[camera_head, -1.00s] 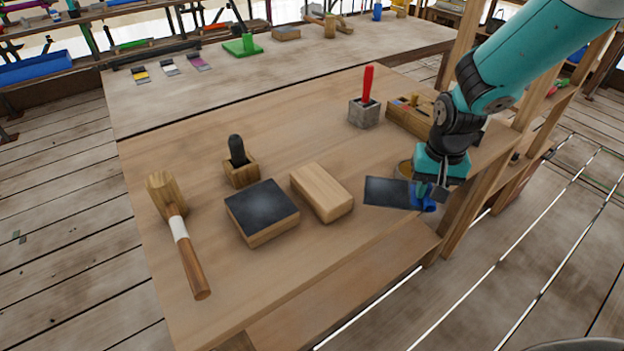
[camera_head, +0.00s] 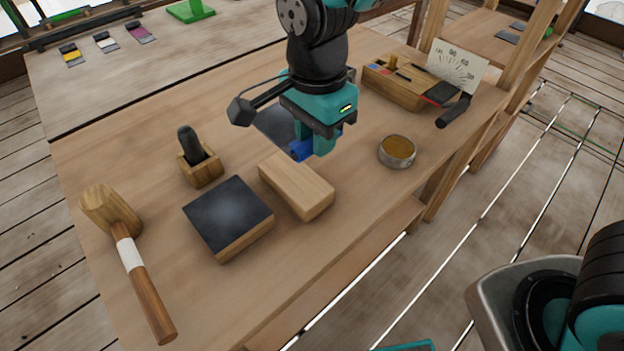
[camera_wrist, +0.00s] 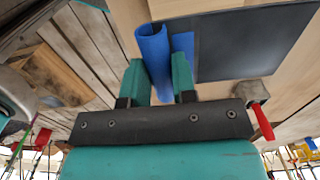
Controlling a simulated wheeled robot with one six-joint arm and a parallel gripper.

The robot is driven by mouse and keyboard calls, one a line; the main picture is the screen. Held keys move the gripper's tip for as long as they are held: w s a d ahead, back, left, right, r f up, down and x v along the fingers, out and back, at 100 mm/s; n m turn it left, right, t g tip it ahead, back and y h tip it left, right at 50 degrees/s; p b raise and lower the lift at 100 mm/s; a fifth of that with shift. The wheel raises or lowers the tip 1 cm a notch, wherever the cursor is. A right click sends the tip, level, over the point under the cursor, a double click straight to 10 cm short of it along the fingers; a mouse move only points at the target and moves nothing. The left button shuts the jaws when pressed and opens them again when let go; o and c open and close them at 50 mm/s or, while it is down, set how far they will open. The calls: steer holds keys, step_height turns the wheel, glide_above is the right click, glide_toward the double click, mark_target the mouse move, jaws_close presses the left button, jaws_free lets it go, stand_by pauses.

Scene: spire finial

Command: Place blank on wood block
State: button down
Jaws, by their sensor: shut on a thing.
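My gripper (camera_head: 316,150) is shut on the blue edge piece (camera_head: 301,152) of the blank, a flat dark sheet (camera_head: 272,124). The wrist view shows the blue roll (camera_wrist: 154,52) between the fingertips (camera_wrist: 163,82) and the dark sheet (camera_wrist: 255,42) stretching to the right. In the head view the blank appears behind the far end of the pale wood block (camera_head: 297,186), partly hidden by my gripper. Its height above the table is hard to tell. The wood block lies flat on the bench, its top bare.
Left of the wood block lie a dark-topped block (camera_head: 228,213), a small wooden holder (camera_head: 200,166) with a dark peg, and a mallet (camera_head: 128,250). A round tin (camera_head: 397,151) stands right. A wooden box (camera_head: 400,84) and dial plate (camera_head: 459,66) stand behind it.

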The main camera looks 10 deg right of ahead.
mark_target(315, 195)
step_height(315, 195, down, 12)
steer(key=shift+r, duration=0.15)
stand_by(0.3)
steer(key=shift+f, duration=0.2)
steer(key=c, duration=0.9)
jaws_free()
steer(key=shift+r, duration=0.15)
